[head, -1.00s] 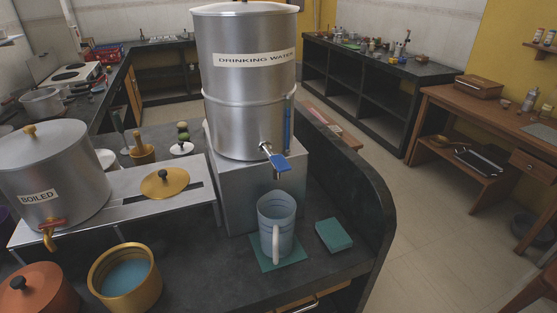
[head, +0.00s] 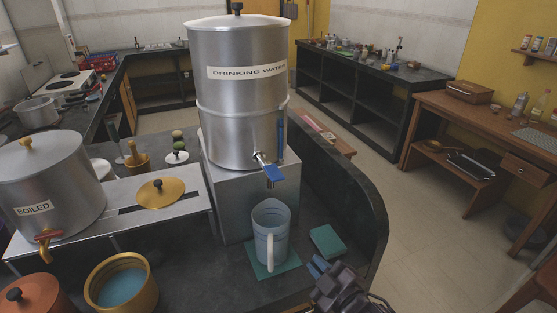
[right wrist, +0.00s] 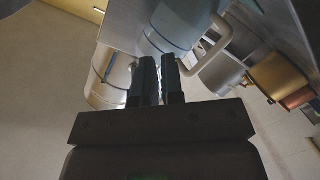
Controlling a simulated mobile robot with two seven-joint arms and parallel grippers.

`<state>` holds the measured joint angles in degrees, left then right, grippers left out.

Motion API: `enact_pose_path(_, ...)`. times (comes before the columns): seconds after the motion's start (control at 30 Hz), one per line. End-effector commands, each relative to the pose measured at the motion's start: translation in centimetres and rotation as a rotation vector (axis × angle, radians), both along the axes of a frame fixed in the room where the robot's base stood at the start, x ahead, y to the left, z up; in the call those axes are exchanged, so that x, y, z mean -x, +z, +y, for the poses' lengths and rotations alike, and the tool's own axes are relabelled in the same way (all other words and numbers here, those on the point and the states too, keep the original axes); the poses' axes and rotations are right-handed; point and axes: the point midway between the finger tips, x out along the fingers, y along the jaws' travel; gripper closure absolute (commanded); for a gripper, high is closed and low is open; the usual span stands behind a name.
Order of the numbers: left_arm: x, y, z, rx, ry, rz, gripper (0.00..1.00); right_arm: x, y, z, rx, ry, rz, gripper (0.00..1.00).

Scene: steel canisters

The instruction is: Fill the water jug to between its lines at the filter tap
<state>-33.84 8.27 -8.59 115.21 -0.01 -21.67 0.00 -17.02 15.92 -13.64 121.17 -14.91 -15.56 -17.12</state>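The water jug (head: 271,222), pale blue and see-through with darker lines around it, stands upright on a green mat (head: 285,268) below the tap. Its pale handle faces me; I cannot tell its water level. The steel drinking-water filter (head: 243,110) stands on a grey block behind it. Its tap has a blue lever (head: 273,173). My right gripper (head: 318,267) is in front and to the right of the jug, apart from it. In the right wrist view its fingers (right wrist: 158,60) are close together with nothing seen between them; the jug (right wrist: 172,25) shows beyond. My left gripper is out of view.
A green sponge-like block (head: 326,241) lies right of the jug, close to my right gripper. A brass pot (head: 147,289) of bluish liquid and the "BOILED" canister (head: 52,180) are on the left. The counter's curved edge (head: 378,215) is on the right.

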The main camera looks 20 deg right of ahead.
Motion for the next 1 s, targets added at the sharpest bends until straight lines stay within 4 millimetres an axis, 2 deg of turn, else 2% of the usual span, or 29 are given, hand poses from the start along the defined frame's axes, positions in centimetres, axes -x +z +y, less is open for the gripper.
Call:
enact_pose_path(0.03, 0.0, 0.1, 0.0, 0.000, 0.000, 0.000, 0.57, -1.3, 2.2, 1.0, 0.071, 0.050, -0.089, 1.00)
enact_pose_path(0.2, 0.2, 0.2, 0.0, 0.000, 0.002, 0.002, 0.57, -3.8, 8.6, 4.4, 0.316, 0.195, -0.394, 1.00)
enact_pose_path(0.33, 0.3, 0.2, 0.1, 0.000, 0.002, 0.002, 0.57, -4.6, 13.2, 7.3, 0.505, 0.293, -0.638, 1.00)
enact_pose_path(0.5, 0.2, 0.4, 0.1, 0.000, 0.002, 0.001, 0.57, -4.4, 18.4, 11.1, 0.758, 0.404, -0.975, 1.00)
enact_pose_path(0.7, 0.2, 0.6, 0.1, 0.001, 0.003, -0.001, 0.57, -2.8, 22.8, 15.1, 1.048, 0.507, -1.387, 1.00)
enact_pose_path(0.83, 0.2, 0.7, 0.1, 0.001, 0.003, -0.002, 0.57, -1.4, 24.5, 17.1, 1.230, 0.561, -1.660, 1.00)
enact_pose_path(1.0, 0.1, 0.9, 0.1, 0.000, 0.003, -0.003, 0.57, 0.1, 25.5, 18.8, 1.454, 0.621, -2.021, 1.00)
